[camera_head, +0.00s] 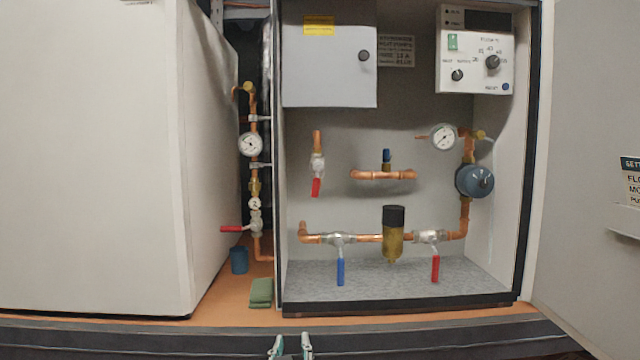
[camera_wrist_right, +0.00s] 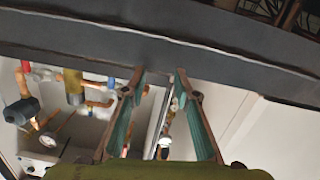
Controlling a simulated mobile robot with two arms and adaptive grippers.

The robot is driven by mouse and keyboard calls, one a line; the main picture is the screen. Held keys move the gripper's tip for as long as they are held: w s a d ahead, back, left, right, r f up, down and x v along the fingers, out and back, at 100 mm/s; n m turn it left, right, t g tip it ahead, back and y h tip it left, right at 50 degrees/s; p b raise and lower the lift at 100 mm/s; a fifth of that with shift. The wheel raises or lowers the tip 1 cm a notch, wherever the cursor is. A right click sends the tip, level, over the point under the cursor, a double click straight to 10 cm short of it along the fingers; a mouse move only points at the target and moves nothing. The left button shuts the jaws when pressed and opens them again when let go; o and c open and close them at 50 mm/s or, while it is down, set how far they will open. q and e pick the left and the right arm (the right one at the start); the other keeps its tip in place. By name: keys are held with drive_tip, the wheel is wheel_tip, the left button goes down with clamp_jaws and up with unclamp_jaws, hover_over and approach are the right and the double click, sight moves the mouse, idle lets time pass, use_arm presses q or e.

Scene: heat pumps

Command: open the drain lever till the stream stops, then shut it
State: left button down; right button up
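Several levers show in the head view, and I cannot tell for certain which is the drain lever. A red lever (camera_head: 232,229) points sideways on the pipe left of the cabinet. A short red lever (camera_head: 316,187) hangs below a valve on the cabinet's back wall. A blue lever (camera_head: 340,272) and another red lever (camera_head: 435,269) hang down from the lower pipe. I can make out no stream. My right gripper (camera_head: 291,346) is at the bottom edge, in front of the cabinet, open and empty. Its spread fingers show in the wrist view (camera_wrist_right: 160,76). My left gripper is out of view.
A blue cup (camera_head: 239,260) and a green cloth (camera_head: 261,292) are on the orange floor left of the cabinet. A brass filter (camera_head: 393,240) stands between the lower levers. A dark ledge (camera_head: 180,338) runs across the front. A white panel (camera_head: 90,150) stands at left.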

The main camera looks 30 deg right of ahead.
wheel_tip(320, 180, up, 14)
drive_tip(key=d+m+t+h, duration=0.1)
drive_tip(key=m+h, duration=0.5)
drive_tip(key=h, duration=0.1)
approach(315, 190)
drive_tip(key=shift+t, duration=0.3)
drive_tip(key=p+x, duration=0.7)
drive_tip(key=x, duration=0.3)
drive_tip(key=shift+d+r+p, duration=0.1)
drive_tip(key=shift+d+p, duration=0.05)
drive_tip(key=shift+p, duration=0.2)
drive_tip(key=shift+w+d, duration=0.25)
drive_tip(key=shift+w, duration=0.05)
clamp_jaws()
